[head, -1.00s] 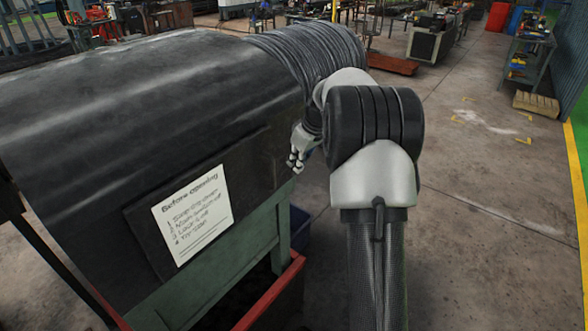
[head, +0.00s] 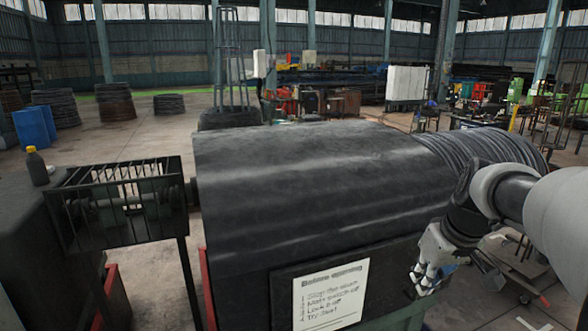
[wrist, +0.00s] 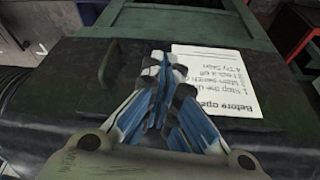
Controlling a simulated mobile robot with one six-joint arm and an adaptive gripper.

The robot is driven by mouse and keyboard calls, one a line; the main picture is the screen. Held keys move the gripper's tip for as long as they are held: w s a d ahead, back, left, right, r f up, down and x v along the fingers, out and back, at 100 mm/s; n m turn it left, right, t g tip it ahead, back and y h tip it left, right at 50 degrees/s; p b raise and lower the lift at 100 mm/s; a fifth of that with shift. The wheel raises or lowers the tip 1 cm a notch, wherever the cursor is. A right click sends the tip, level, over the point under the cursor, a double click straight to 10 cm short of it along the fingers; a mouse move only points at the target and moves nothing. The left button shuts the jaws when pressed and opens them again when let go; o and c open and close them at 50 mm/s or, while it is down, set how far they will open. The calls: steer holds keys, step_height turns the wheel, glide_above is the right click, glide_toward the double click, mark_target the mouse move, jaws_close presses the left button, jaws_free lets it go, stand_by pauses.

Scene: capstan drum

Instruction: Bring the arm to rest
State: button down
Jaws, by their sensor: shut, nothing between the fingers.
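My gripper (head: 424,278) is at the right in the head view, in front of the dark capstan drum cover (head: 300,185) and to the right of the white notice (head: 331,296). My arm comes in from the right edge. In the wrist view the gripper's fingers (wrist: 163,65) are together with nothing between them. They point toward the dark panel, and the notice (wrist: 215,75) appears upside down at their right. A dark handle (wrist: 108,78) on the panel is at their left.
Coiled wire (head: 470,150) wraps the right end of the drum. A barred guard cage (head: 125,207) stands at the left, with a dark bottle (head: 37,167) on the block beside it. Wire coils and blue bins (head: 35,127) stand on the floor behind.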

steer(key=s+a+f, duration=0.1)
steer(key=s+a, duration=0.3)
steer(key=s, duration=0.4)
steer(key=s+a+f+m+b, duration=0.1)
steer(key=s+a, duration=0.3)
steer(key=s, duration=0.4)
steer(key=s+a+f+m, duration=0.1)
steer(key=s+a+f, duration=0.2)
steer(key=s, duration=0.5)
steer(key=shift+s+a+f+t+h+b, duration=0.25)
steer(key=shift+a+t+h+b, duration=0.05)
steer(key=shift+a+b, duration=0.1)
steer(key=shift+a, duration=0.1)
